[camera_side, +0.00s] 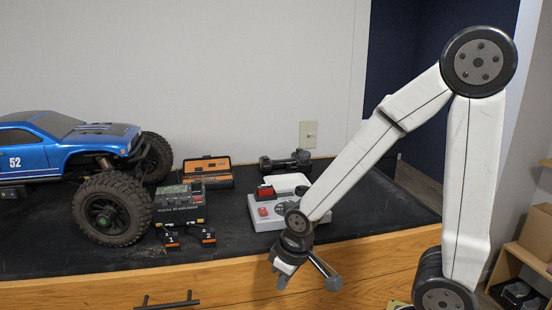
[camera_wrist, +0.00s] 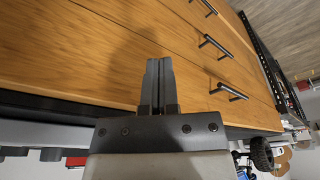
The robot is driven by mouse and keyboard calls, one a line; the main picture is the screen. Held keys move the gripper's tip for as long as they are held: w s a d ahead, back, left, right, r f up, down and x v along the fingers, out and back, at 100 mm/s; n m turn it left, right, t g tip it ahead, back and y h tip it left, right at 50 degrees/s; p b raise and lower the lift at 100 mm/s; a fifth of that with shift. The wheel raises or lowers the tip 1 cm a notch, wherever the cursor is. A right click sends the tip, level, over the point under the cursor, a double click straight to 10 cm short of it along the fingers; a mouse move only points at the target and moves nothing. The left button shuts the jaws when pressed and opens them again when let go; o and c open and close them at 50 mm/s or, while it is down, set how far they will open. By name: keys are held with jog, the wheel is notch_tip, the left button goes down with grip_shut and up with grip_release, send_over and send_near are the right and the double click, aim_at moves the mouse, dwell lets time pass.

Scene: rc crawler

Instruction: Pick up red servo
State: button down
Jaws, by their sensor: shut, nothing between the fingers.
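A red block with a dark top, which looks like the red servo (camera_side: 265,193), sits on the grey-white tray-like unit (camera_side: 262,224) on the black bench top. A smaller red part (camera_side: 263,211) shows on the front of that unit. My gripper (camera_side: 284,284) hangs in front of the bench's front edge, below and to the right of the servo, apart from it. In the wrist view my gripper's fingers (camera_wrist: 158,62) are together and empty, against the wooden drawer fronts. A bit of red (camera_wrist: 76,161) shows at the lower left there; I cannot tell which red part it is.
A blue crawler truck (camera_side: 60,148) with large black tyres stands at the left. A dark charger box (camera_side: 180,203), two numbered black packs (camera_side: 190,240), an orange tool case (camera_side: 208,171) and a dark device (camera_side: 286,162) lie on the bench. Drawer handles (camera_side: 168,302) stick out below.

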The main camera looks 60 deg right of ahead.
jog(key=shift+c, duration=1.8)
grip_release()
